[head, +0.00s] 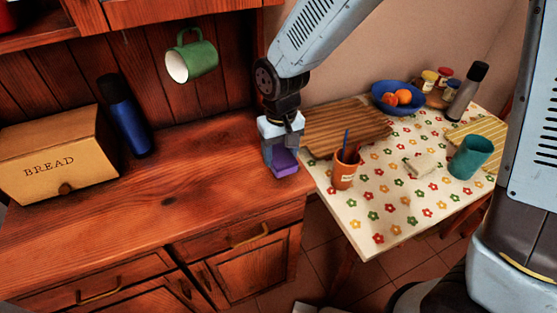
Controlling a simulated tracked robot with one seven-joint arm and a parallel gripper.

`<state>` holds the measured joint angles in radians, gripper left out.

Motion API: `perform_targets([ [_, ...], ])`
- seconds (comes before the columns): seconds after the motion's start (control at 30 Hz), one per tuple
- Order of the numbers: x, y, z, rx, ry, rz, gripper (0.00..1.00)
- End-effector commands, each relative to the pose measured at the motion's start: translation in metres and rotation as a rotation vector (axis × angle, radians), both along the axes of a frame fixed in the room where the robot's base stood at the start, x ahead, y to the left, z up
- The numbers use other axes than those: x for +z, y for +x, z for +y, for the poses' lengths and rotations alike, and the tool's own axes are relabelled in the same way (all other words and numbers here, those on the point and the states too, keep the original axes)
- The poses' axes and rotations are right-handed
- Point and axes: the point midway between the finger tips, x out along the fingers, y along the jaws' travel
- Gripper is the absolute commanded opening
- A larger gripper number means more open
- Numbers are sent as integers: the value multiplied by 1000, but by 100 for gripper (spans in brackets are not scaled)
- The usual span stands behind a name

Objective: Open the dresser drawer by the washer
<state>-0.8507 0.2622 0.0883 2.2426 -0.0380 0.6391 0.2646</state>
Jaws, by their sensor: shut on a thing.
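The wooden dresser (190,190) fills the left and middle of the head view. Its front has a right drawer (215,245) with a curved brass handle (248,237) and a left drawer (75,285) with a similar handle (98,291). Both drawers look closed. No washer shows clearly. My gripper (282,150) is at the dresser's right end, above and behind the right drawer's handle and apart from it. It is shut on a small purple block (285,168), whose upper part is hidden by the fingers. I cannot tell whether the block touches the dresser top.
A bread box (55,150) and blue bottle (128,118) stand on the dresser; a green mug (192,58) hangs above. The flowered table (385,220) at right holds an orange cup (345,168), teal cup (471,157), and blue bowl (398,108). The dresser's middle top is clear.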

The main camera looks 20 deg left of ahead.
Motion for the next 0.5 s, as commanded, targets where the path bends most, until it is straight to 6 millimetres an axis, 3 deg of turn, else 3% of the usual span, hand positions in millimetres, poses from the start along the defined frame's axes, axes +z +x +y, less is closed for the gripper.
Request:
perform_targets([
  [0.37, -19, 11, 10, 0, -1, 1, 33],
  [0.5, -34, 16, 14, 0, -1, 2, 33],
])
